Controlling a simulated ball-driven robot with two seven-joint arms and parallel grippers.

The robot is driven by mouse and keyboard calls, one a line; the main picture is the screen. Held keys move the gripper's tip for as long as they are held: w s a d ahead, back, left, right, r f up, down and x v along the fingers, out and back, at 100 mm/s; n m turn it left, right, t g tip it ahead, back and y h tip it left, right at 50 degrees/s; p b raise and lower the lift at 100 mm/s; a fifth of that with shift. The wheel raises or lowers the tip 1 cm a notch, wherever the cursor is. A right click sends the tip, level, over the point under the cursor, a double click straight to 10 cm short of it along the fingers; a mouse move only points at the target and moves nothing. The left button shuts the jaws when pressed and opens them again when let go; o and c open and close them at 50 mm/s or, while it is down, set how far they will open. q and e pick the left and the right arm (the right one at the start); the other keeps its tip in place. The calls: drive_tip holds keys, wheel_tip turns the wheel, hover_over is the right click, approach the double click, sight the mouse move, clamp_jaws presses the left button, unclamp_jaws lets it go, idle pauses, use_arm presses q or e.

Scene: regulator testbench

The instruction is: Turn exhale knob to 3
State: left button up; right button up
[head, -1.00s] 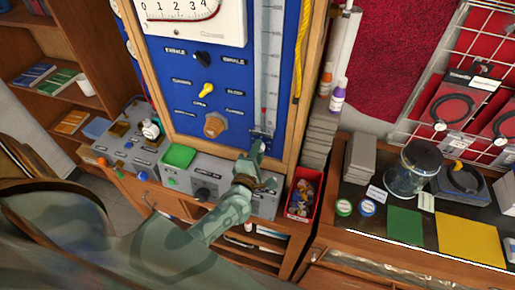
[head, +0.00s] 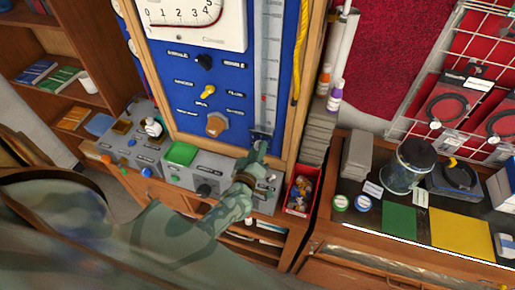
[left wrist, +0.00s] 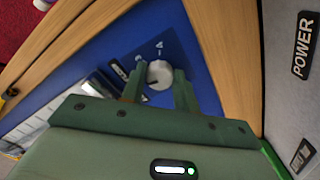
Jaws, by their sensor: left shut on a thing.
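A blue panel (head: 236,105) in a wooden frame stands in front of me, with a black knob (head: 204,61), a yellow knob (head: 208,92) and an orange-brown knob (head: 215,125). Their small labels are too blurred to read surely. My left gripper (head: 259,151) is at the panel's lower right corner, below the vertical scale (head: 266,60). In the left wrist view its fingers (left wrist: 159,88) are shut on a round pale grey knob (left wrist: 160,73) on the blue panel. A dark mark shows on the knob's face; its setting is not legible. My right gripper is out of view.
A white dial gauge (head: 195,25) is above the knobs. Grey control boxes (head: 150,136) stand below the panel. A red bin (head: 301,190) of small parts is just right of my left arm.

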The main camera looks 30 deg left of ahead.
use_arm(q)
drive_tip(key=shift+s+f+m+p, duration=0.1)
drive_tip(key=shift+m+p, duration=0.15)
drive_tip(key=shift+m, duration=2.2)
drive_tip(key=shift+f+m+p, duration=0.1)
drive_tip(key=shift+m+p, duration=0.1)
drive_tip(key=shift+m, duration=2.25)
drive_tip(key=o, duration=1)
drive_tip(key=shift+r, duration=0.1)
drive_tip(key=shift+c, duration=0.2)
